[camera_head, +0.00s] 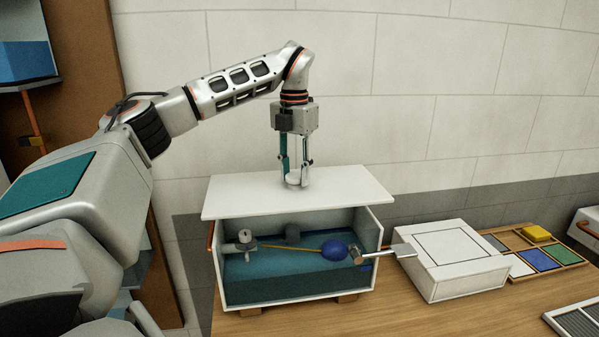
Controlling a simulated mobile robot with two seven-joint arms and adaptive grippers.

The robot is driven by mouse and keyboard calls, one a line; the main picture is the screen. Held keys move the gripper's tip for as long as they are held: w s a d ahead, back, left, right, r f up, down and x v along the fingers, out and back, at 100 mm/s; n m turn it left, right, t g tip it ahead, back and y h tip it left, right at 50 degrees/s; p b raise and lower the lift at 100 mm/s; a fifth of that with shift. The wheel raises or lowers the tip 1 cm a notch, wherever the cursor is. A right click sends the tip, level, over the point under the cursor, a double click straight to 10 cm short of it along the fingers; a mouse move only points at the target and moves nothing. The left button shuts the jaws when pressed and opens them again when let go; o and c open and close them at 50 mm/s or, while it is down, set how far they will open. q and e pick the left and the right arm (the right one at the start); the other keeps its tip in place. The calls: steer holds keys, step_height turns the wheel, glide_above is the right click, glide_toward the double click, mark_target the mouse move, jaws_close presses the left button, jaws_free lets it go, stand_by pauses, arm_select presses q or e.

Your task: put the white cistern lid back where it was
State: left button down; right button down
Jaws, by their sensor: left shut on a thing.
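The white cistern lid (345,187) is a flat slab over the top of the cistern (372,232). My left gripper (296,180) comes down from above and is shut on the small white knob in the middle of the lid. The lid looks slightly askew to the cistern, with its left end past the left wall. I cannot tell whether it rests on the walls or hangs just above them. The cistern's open front shows blue-green water, a blue float (334,250) on a yellow rod, and a grey valve (244,242). My right gripper is out of view.
A white box (455,272) with a square outlined on top stands right of the cistern. Beyond it is a wooden tray (576,263) of coloured tiles. A grey grating (577,322) lies at the front right. A tiled wall stands close behind.

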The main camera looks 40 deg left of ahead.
arm_select(q)
steer(key=shift+f, duration=3.25)
steer(key=shift+f, duration=0.55)
steer(key=c, duration=1.4)
jaws_free()
steer(key=shift+o, duration=0.2)
glide_toward(295, 194)
steer(key=w+a, duration=0.1)
steer(key=w+f, duration=0.1)
steer(key=w+a, duration=0.1)
steer(key=shift+a+f, duration=0.25)
steer(key=shift+a, duration=0.1)
steer(key=shift+f, duration=0.1)
